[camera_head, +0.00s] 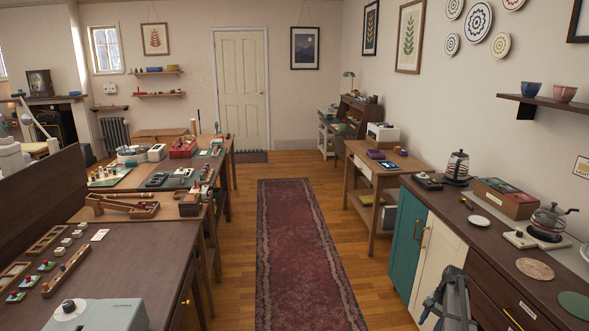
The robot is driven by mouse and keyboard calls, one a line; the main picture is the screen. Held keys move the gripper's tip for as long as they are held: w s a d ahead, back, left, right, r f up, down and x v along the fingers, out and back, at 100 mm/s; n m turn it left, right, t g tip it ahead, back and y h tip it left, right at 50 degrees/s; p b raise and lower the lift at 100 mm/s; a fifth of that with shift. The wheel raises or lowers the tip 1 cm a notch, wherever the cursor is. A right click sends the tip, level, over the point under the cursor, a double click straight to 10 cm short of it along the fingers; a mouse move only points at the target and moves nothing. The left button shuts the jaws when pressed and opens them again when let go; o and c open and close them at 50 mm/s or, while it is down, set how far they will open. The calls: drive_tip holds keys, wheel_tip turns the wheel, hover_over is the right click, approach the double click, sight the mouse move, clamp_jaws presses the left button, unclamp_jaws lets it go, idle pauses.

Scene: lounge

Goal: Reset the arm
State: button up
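Grey parts of my arm and gripper (450,297) show at the lower right, in front of the cream cabinet door (440,250). The bottom edge of the picture cuts them off. I cannot make out the two fingertips clearly, nor whether they are apart or together. I see no object held there.
A dark counter (481,236) with kettles and a box runs along the right, close to my arm. A dark table (150,244) with small blocks and trays stands at left. A red runner (296,245) lies in the clear aisle, leading towards a closed door (240,85).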

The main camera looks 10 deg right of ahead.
drive_tip(key=s+a+f+n+g, duration=0.1)
drive_tip(key=s+a+f+n, duration=0.1)
drive_tip(key=s+a+f, duration=0.5)
drive_tip(key=s+a+f+n+g, duration=0.1)
drive_tip(key=s+a+f, duration=0.35)
drive_tip(key=a, duration=0.55)
drive_tip(key=s+a+f+n+g, duration=0.1)
drive_tip(key=s+a+f+n, duration=0.1)
drive_tip(key=s+a+f, duration=0.45)
drive_tip(key=s+a+f+n+g+h, duration=0.1)
drive_tip(key=s+a+f+n, duration=0.1)
drive_tip(key=s+a, duration=0.3)
drive_tip(key=s+a+f+n+g+h, duration=0.1)
drive_tip(key=s+a, duration=0.4)
drive_tip(key=s, duration=0.8)
drive_tip(key=s+a+f+n+g+h, duration=0.1)
drive_tip(key=s+a+f+n, duration=0.2)
drive_tip(key=s, duration=0.6)
drive_tip(key=shift+a, duration=1.2)
